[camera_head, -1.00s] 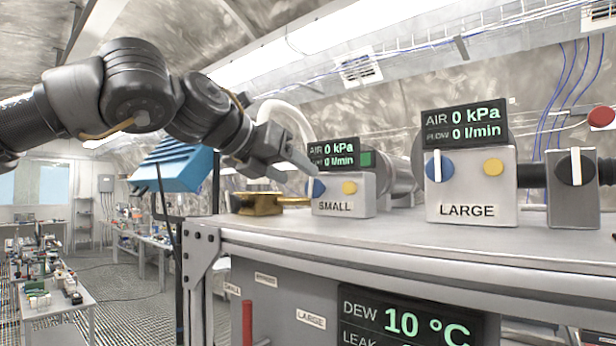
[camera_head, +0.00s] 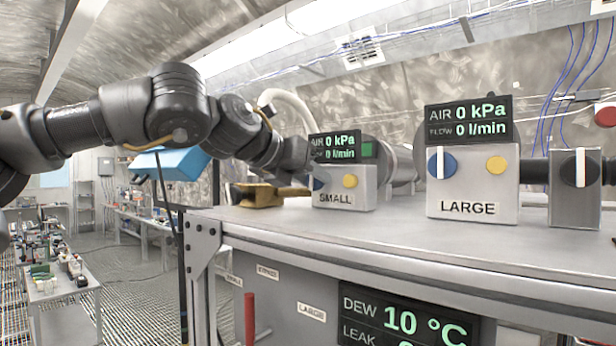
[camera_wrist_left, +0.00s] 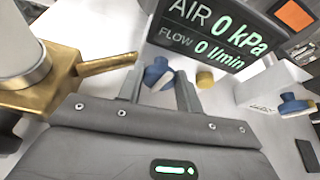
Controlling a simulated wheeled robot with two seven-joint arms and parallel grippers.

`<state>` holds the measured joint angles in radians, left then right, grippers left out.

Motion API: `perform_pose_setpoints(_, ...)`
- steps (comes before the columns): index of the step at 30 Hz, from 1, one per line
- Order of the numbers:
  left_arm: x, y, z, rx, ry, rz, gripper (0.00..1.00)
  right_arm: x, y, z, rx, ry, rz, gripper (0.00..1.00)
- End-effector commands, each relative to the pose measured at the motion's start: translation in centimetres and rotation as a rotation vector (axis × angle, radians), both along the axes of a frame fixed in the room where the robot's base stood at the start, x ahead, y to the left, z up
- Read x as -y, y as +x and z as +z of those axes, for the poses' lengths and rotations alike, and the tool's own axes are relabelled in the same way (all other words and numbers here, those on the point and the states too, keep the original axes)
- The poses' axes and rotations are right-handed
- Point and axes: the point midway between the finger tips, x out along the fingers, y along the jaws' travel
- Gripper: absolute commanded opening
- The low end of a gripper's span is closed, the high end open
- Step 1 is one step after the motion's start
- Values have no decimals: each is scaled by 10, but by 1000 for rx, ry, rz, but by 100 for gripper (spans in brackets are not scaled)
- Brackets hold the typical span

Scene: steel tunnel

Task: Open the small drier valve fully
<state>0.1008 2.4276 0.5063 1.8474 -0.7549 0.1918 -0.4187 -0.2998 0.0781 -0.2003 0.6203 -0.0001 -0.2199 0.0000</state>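The SMALL drier box (camera_head: 345,190) stands on the bench top with a blue knob (camera_head: 318,184), a yellow button (camera_head: 350,181) and a display reading AIR 0 kPa, FLOW 0 l/min. My left gripper (camera_head: 302,180) is at its left side, partly hidden behind the wrist in the head view. In the left wrist view, my left gripper (camera_wrist_left: 160,88) is open, its fingers apart on either side of the blue knob (camera_wrist_left: 158,74). Contact cannot be told. A brass valve body (camera_head: 258,197) with a brass lever (camera_wrist_left: 108,64) lies left of the gripper. My right gripper is not in view.
The LARGE box (camera_head: 472,190) with its own blue knob stands to the right, beside a grey box with a black knob (camera_head: 575,168). The cabinet front has a red handle (camera_head: 249,318) and a DEW 10 °C display (camera_head: 405,318). A blue device (camera_head: 168,162) stands left.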

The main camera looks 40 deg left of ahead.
Motion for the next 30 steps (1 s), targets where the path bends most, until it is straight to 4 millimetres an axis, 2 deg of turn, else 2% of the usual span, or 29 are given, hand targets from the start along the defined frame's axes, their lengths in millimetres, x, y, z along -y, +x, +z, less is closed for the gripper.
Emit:
perform_pose_setpoints(1,-1,0,0,0,-1,1,19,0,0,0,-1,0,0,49)
perform_pose_setpoints(3,-1,0,0,0,-1,1,12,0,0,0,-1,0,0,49)
perform_pose_setpoints(9,-2,0,-3,5,-111,1,12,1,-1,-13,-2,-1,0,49)
perform_pose_setpoints(17,-2,0,0,3,-132,2,12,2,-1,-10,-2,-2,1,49)
perform_pose_setpoints(18,-2,0,0,3,-132,2,40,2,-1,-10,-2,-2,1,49)
perform_pose_setpoints(22,-2,0,0,3,-131,1,57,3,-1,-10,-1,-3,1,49)
perform_pose_setpoints(30,-1,0,0,3,-131,1,57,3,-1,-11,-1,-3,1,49)
